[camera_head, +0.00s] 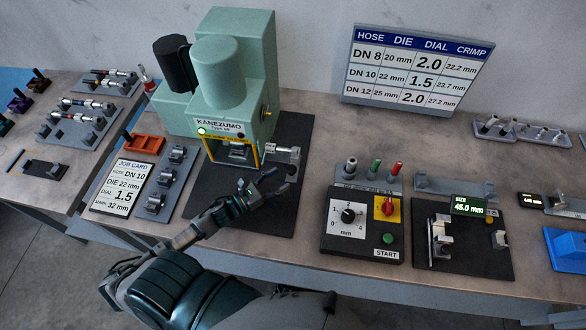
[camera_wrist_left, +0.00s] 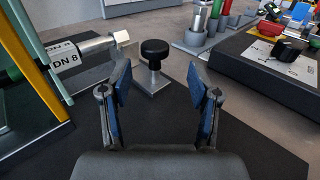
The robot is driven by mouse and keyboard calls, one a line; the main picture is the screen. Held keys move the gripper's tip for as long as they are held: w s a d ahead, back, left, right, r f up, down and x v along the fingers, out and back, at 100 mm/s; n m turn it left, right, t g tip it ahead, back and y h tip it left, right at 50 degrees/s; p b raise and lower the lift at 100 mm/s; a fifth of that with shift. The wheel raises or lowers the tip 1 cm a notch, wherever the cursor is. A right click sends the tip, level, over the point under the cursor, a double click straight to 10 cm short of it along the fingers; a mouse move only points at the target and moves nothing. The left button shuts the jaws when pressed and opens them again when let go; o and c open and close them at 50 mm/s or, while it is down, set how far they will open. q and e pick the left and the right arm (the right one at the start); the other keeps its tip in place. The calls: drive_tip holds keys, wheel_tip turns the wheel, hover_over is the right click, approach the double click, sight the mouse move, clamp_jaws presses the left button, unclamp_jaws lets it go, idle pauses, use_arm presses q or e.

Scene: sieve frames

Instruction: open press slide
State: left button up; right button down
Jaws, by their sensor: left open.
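The green press (camera_head: 236,75), labelled KANEZUMO, stands at the back of the bench on a black mat. A metal fitting (camera_head: 283,153) sticks out at its lower right. In the left wrist view the fitting (camera_wrist_left: 97,45) lies beside a DN 8 label. A black round knob (camera_wrist_left: 155,48) on a metal post stands just beyond my left gripper. My left gripper (camera_head: 265,187) is open and empty in front of the press's right side. In the left wrist view its blue-padded fingers (camera_wrist_left: 158,88) are spread, with the knob ahead between them and apart from them. My right gripper is not in view.
Right of the mat is a control box (camera_head: 362,226) with a dial, a red switch and a START button. A job card (camera_head: 124,187) and a rack of metal dies (camera_head: 168,185) lie left of the press. A gauge station (camera_head: 462,270) stands further right.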

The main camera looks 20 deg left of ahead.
sight(289, 171)
use_arm(q)
drive_tip(key=x, duration=0.5)
drive_tip(key=shift+r+p, duration=0.15)
drive_tip(key=shift+p, duration=0.15)
drive_tip(key=shift+w+a, duration=0.15)
drive_tip(key=shift+w, duration=0.2)
drive_tip(key=shift+w+a+f, duration=0.35)
drive_tip(key=shift+d, duration=0.1)
drive_tip(key=shift+d+r, duration=0.1)
drive_tip(key=shift+d, duration=0.1)
drive_tip(key=shift+c, duration=0.5)
drive_tip(key=shift+d, duration=0.25)
drive_tip(key=c, duration=0.4)
drive_tip(key=shift+d+r, duration=0.1)
drive_tip(key=shift+d, duration=0.1)
clamp_jaws()
drive_tip(key=shift+s+a, duration=0.15)
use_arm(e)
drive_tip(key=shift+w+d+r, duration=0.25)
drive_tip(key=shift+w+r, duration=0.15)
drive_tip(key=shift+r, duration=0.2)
